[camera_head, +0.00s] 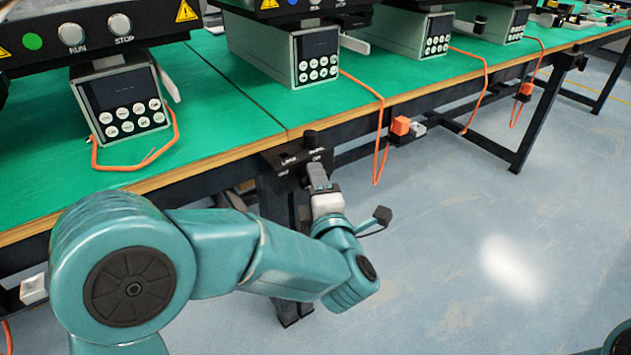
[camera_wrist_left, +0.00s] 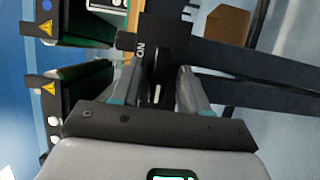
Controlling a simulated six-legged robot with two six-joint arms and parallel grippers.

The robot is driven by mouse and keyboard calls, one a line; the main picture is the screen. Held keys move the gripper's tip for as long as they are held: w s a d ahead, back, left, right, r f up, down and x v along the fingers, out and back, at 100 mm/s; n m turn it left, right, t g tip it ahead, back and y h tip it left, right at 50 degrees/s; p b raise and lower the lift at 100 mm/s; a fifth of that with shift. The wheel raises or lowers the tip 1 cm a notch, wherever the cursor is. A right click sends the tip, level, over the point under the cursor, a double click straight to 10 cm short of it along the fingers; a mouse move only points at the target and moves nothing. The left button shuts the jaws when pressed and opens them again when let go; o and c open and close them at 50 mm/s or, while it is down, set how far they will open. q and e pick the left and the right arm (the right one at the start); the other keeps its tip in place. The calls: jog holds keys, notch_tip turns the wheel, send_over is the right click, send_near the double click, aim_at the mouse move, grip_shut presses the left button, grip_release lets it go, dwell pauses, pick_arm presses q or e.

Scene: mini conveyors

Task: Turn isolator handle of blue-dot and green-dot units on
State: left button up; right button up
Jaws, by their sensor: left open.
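The green-dot unit (camera_head: 32,42) stands on the bench at the upper left of the head view, with RUN and STOP buttons. A blue dot (camera_wrist_left: 46,5) shows on a unit at the top left of the left wrist view. My left gripper (camera_head: 318,172) is at the front of this box. In the left wrist view, its open fingers (camera_wrist_left: 157,90) stand either side of the box's dark middle, below the ON marking. The handle's position is unclear. My right gripper is not visible.
The green bench top (camera_head: 215,105) carries several control boxes, such as one (camera_head: 120,95) with a keypad. Orange cables (camera_head: 380,130) hang over the front edge. Black bench legs (camera_head: 535,125) stand below. The blue-grey floor (camera_head: 440,240) in front is clear.

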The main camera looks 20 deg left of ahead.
pick_arm(q)
jog(key=shift+s, duration=0.1)
grip_shut()
jog(key=shift+w+d+r+m+g+y+p, duration=0.25)
jog(key=shift+m+g+p, duration=1.5)
jog(key=shift+p, duration=2.75)
jog(key=shift+s+a+m+g+y+p, duration=0.1)
jog(key=shift+m+g+y+p, duration=0.4)
jog(key=shift+m+p, duration=3.15)
jog(key=shift+w+d+r+m+g+y+p, duration=0.15)
jog(key=shift+m+g+p, duration=1.25)
jog(key=shift+p, duration=3.9)
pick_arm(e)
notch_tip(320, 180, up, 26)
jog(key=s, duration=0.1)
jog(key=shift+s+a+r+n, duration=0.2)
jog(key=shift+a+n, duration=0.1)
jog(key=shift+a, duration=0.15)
pick_arm(q)
jog(key=shift+a, duration=0.1)
